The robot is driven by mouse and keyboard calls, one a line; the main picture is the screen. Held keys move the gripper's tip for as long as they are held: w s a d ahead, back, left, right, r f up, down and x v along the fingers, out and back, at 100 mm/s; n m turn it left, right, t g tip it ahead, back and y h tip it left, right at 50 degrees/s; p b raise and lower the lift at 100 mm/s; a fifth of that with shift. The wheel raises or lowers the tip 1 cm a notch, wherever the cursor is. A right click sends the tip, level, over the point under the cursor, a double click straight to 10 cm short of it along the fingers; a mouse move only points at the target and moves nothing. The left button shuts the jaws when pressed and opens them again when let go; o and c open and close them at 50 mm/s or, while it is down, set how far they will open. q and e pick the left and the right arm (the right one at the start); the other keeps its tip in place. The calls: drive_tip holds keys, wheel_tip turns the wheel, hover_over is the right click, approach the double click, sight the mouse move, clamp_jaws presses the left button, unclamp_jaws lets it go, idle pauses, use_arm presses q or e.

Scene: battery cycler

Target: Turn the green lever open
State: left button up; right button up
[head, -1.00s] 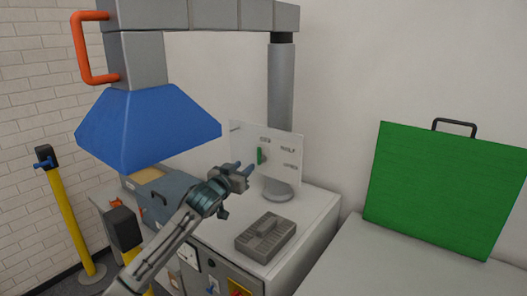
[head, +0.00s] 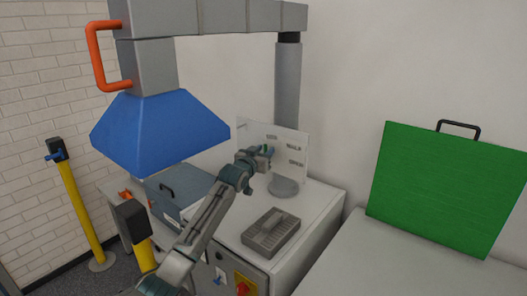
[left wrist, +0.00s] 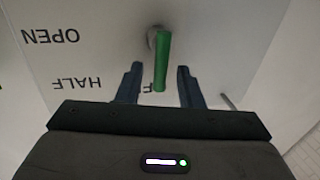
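The green lever (left wrist: 161,62) is on a white panel (left wrist: 100,30) marked OPEN and HALF, and a further marking is mostly hidden behind the lever. In the left wrist view the lever lies between the two fingers of my left gripper (left wrist: 157,85), which is open with a gap on each side. In the head view my left gripper (head: 264,152) is at the panel (head: 296,145) and mostly covers the lever. My right gripper is not in view.
A grey slotted tray (head: 271,233) sits on the white cabinet top (head: 318,205) below the panel. A blue hood (head: 160,130) with an orange handle (head: 97,58) hangs at left. A green board (head: 450,185) leans on the wall at right.

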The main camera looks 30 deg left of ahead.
use_arm(q)
clamp_jaws()
